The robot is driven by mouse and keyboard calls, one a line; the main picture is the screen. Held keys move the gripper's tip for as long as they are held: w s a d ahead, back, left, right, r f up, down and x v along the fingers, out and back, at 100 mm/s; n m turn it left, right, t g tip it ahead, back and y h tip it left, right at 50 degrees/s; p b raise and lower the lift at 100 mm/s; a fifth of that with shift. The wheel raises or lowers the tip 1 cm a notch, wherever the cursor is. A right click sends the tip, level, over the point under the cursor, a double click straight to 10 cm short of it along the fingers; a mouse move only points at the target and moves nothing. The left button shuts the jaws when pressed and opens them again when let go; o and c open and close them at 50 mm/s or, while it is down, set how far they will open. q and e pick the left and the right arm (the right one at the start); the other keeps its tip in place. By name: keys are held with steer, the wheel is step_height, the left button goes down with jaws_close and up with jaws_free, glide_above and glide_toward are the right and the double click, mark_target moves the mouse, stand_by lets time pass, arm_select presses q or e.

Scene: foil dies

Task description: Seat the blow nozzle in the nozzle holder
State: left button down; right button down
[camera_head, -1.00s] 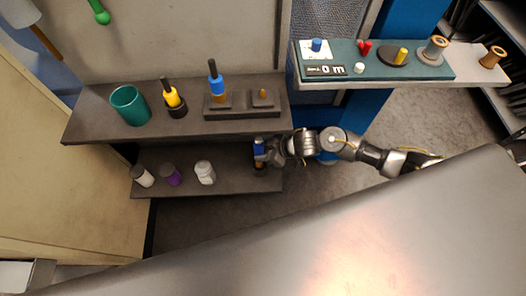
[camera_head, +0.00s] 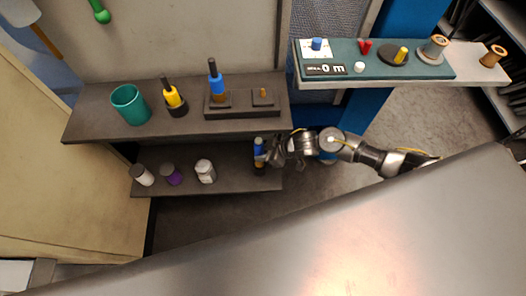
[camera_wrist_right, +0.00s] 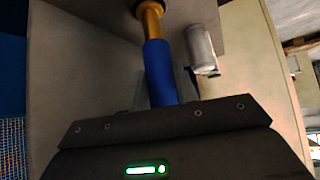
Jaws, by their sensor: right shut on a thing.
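The blow nozzle (camera_head: 259,145), taken to be the blue-bodied piece with a brass stem, stands roughly upright at the right end of the lower shelf. In the right wrist view its blue body (camera_wrist_right: 159,72) and brass stem (camera_wrist_right: 151,22) show, with the stem reaching a dark round ring. This ring, seemingly the nozzle holder (camera_wrist_right: 140,5), is mostly cut off by the picture edge; how deep the stem sits cannot be told. My right gripper (camera_head: 267,152) is shut on the blue body, coming from the right. My left gripper is out of view.
The lower shelf (camera_head: 228,185) also carries a white bottle (camera_head: 205,171), a purple-bodied jar (camera_head: 171,175) and a white jar (camera_head: 143,176). The upper shelf (camera_head: 80,128) above holds a teal cup (camera_head: 130,105), a yellow tool (camera_head: 172,96) and a blue tool (camera_head: 216,82) in a dark block.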

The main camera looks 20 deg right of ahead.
mark_target(263, 164)
steer(key=shift+f+b, duration=2)
steer(key=shift+f, duration=1.15)
steer(key=c, duration=1)
jaws_free()
steer(key=shift+r, duration=0.1)
steer(key=p+v, duration=0.2)
steer(key=v, duration=0.8)
steer(key=shift+s+d+r, duration=0.2)
steer(key=shift+r, duration=0.05)
